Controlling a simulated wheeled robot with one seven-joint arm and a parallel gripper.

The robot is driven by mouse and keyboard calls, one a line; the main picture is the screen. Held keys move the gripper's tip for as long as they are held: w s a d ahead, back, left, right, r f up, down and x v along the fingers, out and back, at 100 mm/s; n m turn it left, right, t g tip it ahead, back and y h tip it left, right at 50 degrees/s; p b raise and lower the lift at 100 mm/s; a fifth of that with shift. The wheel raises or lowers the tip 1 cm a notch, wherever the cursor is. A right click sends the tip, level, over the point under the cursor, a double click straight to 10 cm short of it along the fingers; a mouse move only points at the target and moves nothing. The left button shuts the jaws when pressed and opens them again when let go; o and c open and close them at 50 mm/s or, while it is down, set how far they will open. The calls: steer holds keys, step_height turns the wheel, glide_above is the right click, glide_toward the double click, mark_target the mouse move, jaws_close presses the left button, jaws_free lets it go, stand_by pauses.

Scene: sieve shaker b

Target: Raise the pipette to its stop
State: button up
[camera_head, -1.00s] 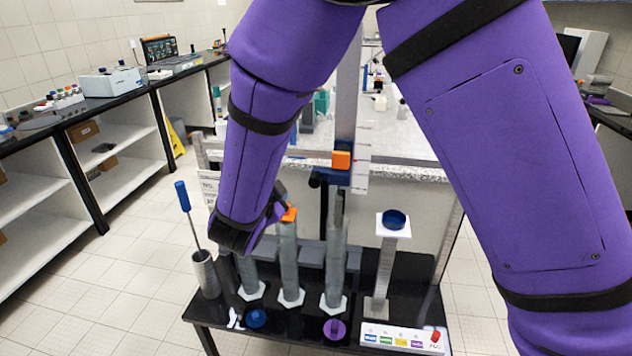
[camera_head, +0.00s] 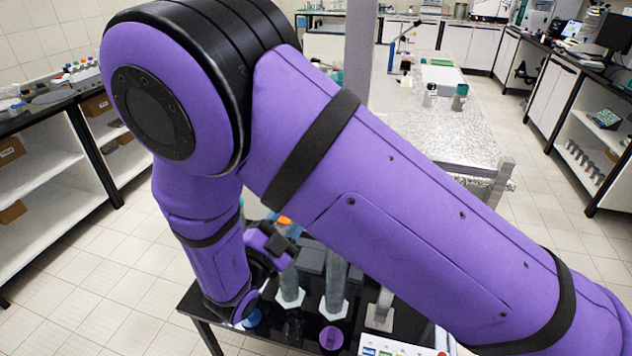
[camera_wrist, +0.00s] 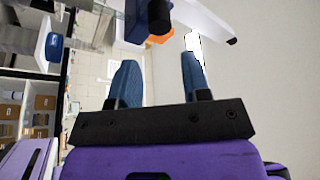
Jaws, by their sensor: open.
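I take these as the pipette's carriage and stand; the pipette itself is not clearly visible. My gripper (camera_wrist: 157,62) is open and empty, its two blue fingers apart and pointing toward these parts, not visibly touching them. In the head view my purple arm hides the carriage and most of the hand. The upright grey rail (camera_head: 360,55) shows above the arm.
On the black table (camera_head: 305,335), grey cylinders (camera_head: 336,285) stand on white bases, with a purple cap (camera_head: 332,338) in front. A blue cup (camera_wrist: 54,47) shows at left in the wrist view. Shelving (camera_head: 50,190) stands left; tiled floor lies between.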

steer(key=x, duration=0.9)
steer(key=shift+w+d, duration=0.15)
steer(key=shift+w, duration=0.05)
steer(key=shift+c, duration=0.4)
steer(key=shift+r, duration=0.1)
jaws_close()
